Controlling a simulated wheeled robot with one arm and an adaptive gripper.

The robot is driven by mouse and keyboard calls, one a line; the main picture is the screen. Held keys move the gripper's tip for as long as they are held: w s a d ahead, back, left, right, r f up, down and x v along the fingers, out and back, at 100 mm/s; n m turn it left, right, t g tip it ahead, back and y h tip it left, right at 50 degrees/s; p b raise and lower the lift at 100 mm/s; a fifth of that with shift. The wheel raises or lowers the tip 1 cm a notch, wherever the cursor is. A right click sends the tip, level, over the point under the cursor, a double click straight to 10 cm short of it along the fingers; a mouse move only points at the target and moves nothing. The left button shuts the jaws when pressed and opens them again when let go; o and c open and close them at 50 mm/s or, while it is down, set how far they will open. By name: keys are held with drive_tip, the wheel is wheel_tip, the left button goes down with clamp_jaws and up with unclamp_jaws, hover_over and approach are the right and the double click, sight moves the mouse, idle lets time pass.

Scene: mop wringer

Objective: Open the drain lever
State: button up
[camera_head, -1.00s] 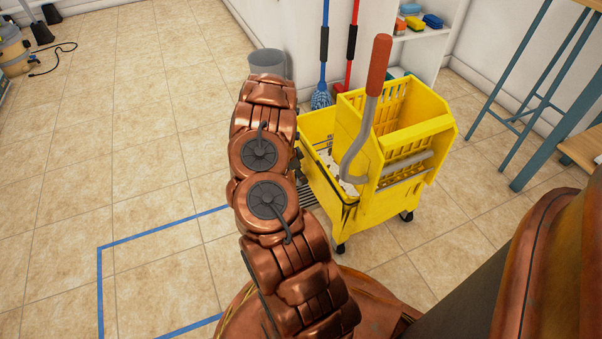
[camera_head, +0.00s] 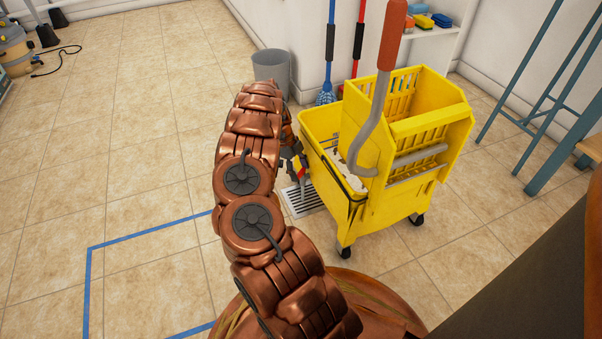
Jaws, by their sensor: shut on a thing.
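The yellow mop bucket (camera_head: 385,215) stands upright on its casters, right of my arm. The yellow wringer (camera_head: 425,115) sits on it, its grey handle with an orange-red grip (camera_head: 393,35) pointing up. My gripper (camera_head: 299,166) is small and partly hidden behind my copper arm, at the bucket's left side. It is shut on a small red and yellow part there, which looks like the drain lever (camera_head: 301,161). The lever's exact angle and the contact are too small to tell.
A floor drain grate (camera_head: 303,201) lies just below my gripper, beside the bucket. A grey bin (camera_head: 271,68), mops (camera_head: 328,60) and a shelf (camera_head: 440,45) stand behind. A blue stool (camera_head: 545,100) is at the right. Tiled floor with blue tape (camera_head: 88,285) is clear at left.

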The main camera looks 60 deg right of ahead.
drive_tip(key=shift+w+d+m+y, duration=0.15)
drive_tip(key=shift+m+y, duration=0.45)
drive_tip(key=shift+m, duration=0.9)
drive_tip(key=shift+w, duration=0.1)
drive_tip(key=o, duration=1.1)
drive_tip(key=shift+o, duration=0.2)
drive_tip(key=v, duration=1.2)
